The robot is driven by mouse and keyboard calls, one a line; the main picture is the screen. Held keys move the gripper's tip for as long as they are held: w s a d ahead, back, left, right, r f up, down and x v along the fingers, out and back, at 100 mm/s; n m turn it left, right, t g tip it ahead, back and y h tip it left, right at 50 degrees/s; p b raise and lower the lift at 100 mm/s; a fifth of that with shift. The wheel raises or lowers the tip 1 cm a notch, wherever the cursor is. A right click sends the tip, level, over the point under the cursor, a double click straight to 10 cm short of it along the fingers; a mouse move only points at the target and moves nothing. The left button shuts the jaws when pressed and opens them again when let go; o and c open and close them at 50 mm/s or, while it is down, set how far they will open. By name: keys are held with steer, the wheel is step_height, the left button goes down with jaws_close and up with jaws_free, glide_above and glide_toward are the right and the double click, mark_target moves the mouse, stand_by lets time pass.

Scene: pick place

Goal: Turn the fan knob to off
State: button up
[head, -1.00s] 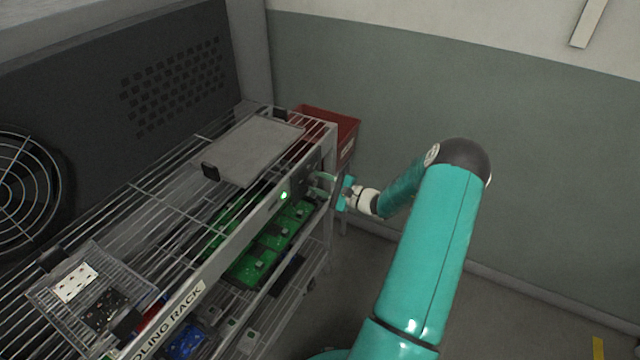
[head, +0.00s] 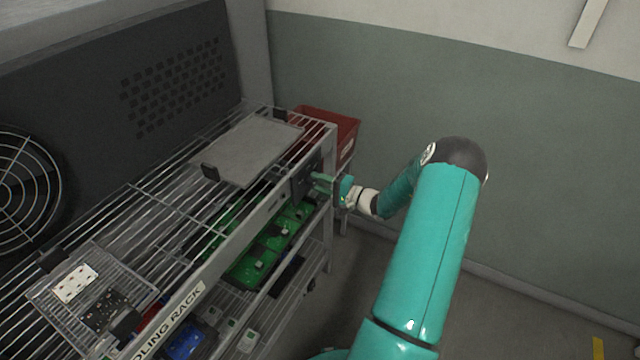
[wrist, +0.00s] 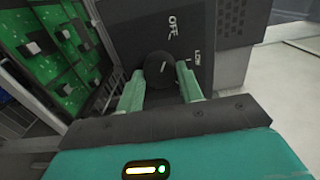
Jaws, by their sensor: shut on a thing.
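The fan knob (wrist: 158,68) is a dark round knob on a black panel (wrist: 215,38) with white labels OFF and LOW. In the wrist view its pale pointer mark points roughly up toward OFF. My gripper (wrist: 160,82) is shut on the knob, with one green finger on each side. In the head view my gripper (head: 320,179) reaches the panel (head: 304,178) at the rack's right end; the knob is hidden there by the fingers. The caged fan (head: 22,190) is at the left edge; I cannot tell whether it spins.
The wire cooling rack (head: 150,200) carries a grey tray (head: 250,150) on top and green circuit boards (head: 285,232) below. A wire basket (head: 60,290) holds small boards. A red bin (head: 340,128) stands behind the rack's end. Floor to the right is open.

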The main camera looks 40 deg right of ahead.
steer(key=shift+s, duration=0.1)
stand_by(0.3)
steer(key=o, duration=1)
steer(key=v, duration=1.3)
steer(key=shift+s+d, duration=0.1)
steer(key=shift+s, duration=0.25)
steer(key=shift+r, duration=0.1)
